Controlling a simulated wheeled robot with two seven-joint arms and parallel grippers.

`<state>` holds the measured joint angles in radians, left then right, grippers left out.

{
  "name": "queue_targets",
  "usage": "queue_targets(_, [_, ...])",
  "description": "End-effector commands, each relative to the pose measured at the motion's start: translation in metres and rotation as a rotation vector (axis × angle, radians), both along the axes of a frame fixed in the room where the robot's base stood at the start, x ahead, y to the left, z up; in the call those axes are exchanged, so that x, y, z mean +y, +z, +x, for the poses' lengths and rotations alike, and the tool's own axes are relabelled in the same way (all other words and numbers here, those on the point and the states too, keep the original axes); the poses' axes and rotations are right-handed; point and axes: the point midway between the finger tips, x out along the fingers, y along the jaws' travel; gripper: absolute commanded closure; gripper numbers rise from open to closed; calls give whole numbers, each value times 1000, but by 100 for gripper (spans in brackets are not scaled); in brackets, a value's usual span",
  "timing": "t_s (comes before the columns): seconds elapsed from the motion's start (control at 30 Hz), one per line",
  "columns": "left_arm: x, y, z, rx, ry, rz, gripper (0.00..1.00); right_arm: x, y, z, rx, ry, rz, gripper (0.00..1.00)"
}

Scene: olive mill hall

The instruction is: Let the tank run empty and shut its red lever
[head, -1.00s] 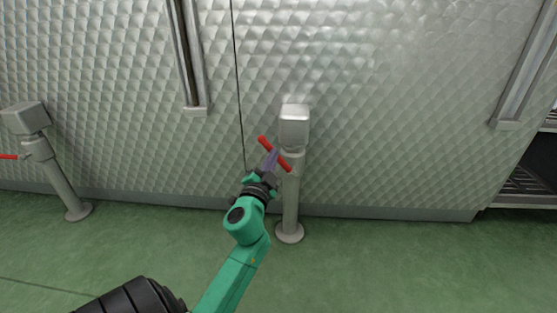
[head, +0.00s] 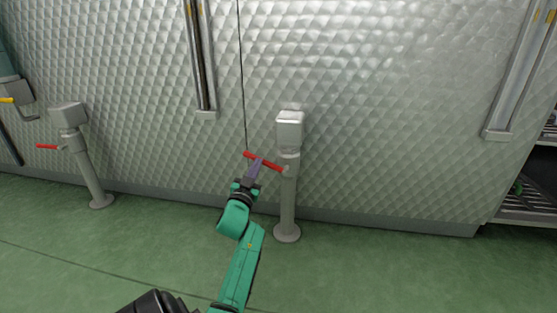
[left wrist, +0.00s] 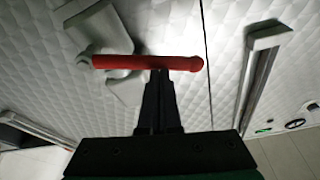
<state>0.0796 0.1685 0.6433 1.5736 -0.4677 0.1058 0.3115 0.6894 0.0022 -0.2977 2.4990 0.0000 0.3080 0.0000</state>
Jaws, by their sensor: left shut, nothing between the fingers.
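A red lever (head: 274,166) sits on the grey valve post (head: 288,200) in front of the quilted metal tank wall (head: 380,110). It slants a little, its free end up and left. My left gripper (head: 257,166) is shut with nothing between its fingers, its tips at the lever's underside. In the left wrist view the red lever (left wrist: 120,62) lies across just beyond the fingertips (left wrist: 160,82); the tips seem to touch it. A gauge strip (head: 206,70) on the wall, left of the post, has a dark band inside. My right gripper is out of view.
A second post with a red lever (head: 48,147) stands at the left; that lever is nearly level. A yellow lever (head: 7,100) shows at the left edge. Another gauge strip (head: 512,80) and a rack (head: 525,200) are at the right. The green floor is clear.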

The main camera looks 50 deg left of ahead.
Motion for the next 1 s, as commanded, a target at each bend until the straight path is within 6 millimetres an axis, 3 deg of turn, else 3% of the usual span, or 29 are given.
queue_targets(0.4, [10,-21,-3,-141,0,-191,100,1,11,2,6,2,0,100])
queue_targets(1.0, [10,-26,-3,-165,0,-225,100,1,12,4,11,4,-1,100])
